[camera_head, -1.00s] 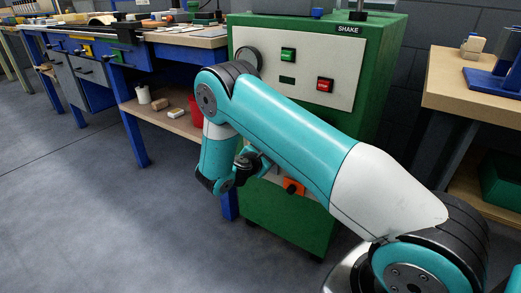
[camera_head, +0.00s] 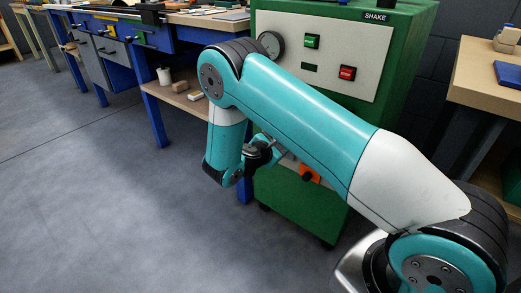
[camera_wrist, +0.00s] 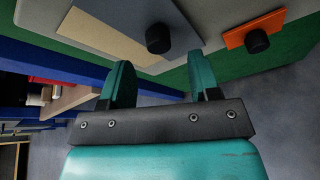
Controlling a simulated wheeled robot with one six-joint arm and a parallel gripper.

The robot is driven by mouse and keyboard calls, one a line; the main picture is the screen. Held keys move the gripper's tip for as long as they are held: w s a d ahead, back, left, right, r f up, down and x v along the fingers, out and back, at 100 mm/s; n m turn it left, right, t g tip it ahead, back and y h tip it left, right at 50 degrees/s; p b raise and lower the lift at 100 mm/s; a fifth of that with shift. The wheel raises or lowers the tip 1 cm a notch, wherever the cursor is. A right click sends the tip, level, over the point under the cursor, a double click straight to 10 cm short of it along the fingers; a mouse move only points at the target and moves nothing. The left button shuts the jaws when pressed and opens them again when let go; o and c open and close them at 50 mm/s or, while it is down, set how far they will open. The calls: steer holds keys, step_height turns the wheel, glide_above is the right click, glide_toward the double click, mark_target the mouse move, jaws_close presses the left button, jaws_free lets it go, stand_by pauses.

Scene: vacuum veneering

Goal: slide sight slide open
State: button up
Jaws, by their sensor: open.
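The sight slide seems to be the grey plate (camera_wrist: 178,22) with a black knob (camera_wrist: 158,38), on the front of the green cabinet in the wrist view. A beige strip (camera_wrist: 103,35) shows beside the knob. My gripper (camera_wrist: 163,78) is open and empty. Its two teal fingers point toward the plate, with the knob ahead and between them in the picture; I see no contact. In the head view, my arm hides most of the plate area.
An orange plate with a black knob (camera_wrist: 255,35) sits right of the grey plate; it also shows in the head view (camera_head: 309,173). The cabinet (camera_head: 290,207) has green and red buttons above. A blue workbench (camera_head: 158,115) stands left. The floor at left is clear.

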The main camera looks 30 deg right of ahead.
steer(key=p+v, duration=0.2)
steer(key=v, duration=1)
steer(key=shift+a, duration=0.35)
steer(key=shift+s+r, duration=0.15)
steer(key=shift+r, duration=0.05)
steer(key=s+a+r+m+g+y, duration=0.3)
steer(key=s+a+r+m+y, duration=0.35)
steer(key=s+r, duration=0.55)
steer(key=s+a+r+m+g+y, duration=0.35)
steer(key=s+a+r+y, duration=0.55)
steer(key=s, duration=0.4)
step_height(320, 180, up, 28)
steer(key=d+y+p, duration=0.1)
steer(key=p, duration=2.7)
steer(key=shift+d+r+m, duration=0.15)
steer(key=shift+r+m, duration=0.05)
steer(key=shift+m, duration=0.1)
